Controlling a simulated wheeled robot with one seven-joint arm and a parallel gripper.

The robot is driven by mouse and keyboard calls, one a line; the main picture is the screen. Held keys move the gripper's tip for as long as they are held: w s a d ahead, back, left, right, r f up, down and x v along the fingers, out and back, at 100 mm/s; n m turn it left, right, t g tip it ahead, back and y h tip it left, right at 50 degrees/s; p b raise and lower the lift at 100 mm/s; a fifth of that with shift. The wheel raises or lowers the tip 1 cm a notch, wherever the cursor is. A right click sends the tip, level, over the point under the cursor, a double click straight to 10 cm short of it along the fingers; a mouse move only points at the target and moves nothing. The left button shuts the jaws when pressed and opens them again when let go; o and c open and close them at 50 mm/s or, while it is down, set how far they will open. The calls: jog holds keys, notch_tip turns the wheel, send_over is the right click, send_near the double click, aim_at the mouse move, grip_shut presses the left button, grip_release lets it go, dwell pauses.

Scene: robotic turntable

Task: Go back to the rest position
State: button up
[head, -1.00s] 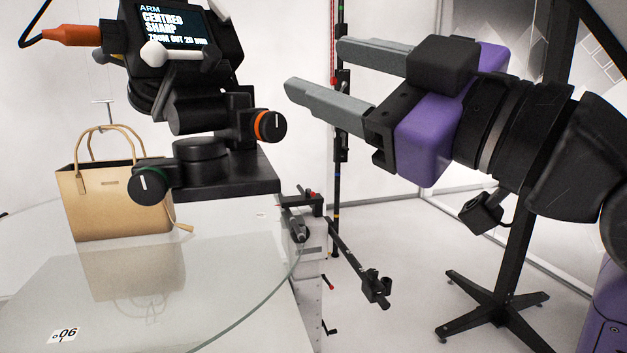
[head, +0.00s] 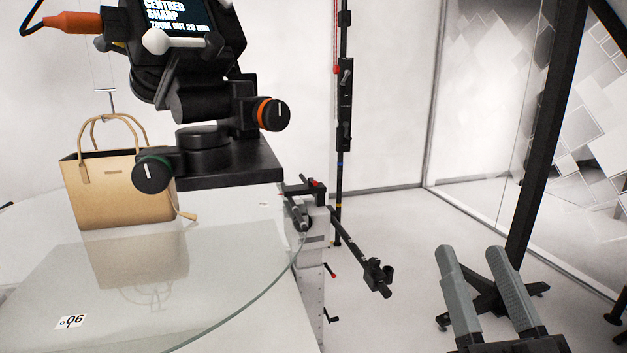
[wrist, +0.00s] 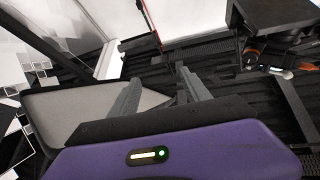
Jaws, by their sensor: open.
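My gripper (head: 485,290) is at the lower right of the head view, with its two grey fingers apart and nothing between them. It is well to the right of the glass turntable (head: 240,285) and touches nothing that I can see. In the wrist view my gripper (wrist: 158,92) also shows open and empty, over a dark ribbed surface. A tan handbag (head: 125,188) stands upright on the turntable at the left. A black camera rig (head: 190,90) with a small screen and knobs is in front of it.
A black stand (head: 530,190) with a splayed foot rises behind my gripper. A thin pole (head: 343,120) stands at the back, and a bracket arm (head: 360,260) juts out beside the turntable. A glass panel (head: 490,100) is at the right. Pale floor (head: 400,225) between them is clear.

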jog(key=s+d+f+n+g+h, duration=0.1)
jog(key=s+f+g, duration=0.8)
jog(key=s+f, duration=2)
jog(key=shift+s+d+h, duration=0.15)
jog(key=shift+s+h, duration=0.15)
jog(key=shift+s, duration=0.75)
